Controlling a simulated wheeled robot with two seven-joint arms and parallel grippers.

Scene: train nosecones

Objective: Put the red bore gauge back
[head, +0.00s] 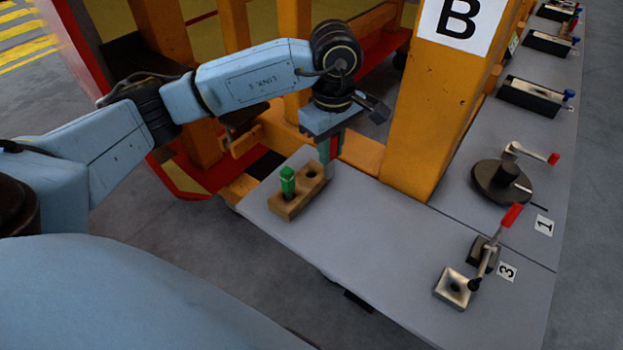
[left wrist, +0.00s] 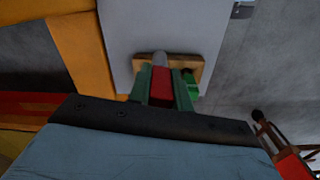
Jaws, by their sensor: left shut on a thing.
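My left gripper (head: 330,148) is shut on the red bore gauge (head: 334,147). The gauge points down, with a grey lower end, and also shows between the fingers in the left wrist view (left wrist: 161,87). The wooden block (head: 287,208) lies on the grey table just left of the gauge in the head view. A green gauge (head: 288,181) stands upright in its near hole. The other hole (head: 312,175) looks empty. The gauge's tip appears at the block's far right end; its exact height is hard to tell. My right gripper is not in view.
An orange post (head: 437,120) with a "B" sign (head: 459,22) rises close to the right of my left gripper. The table's middle is clear.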

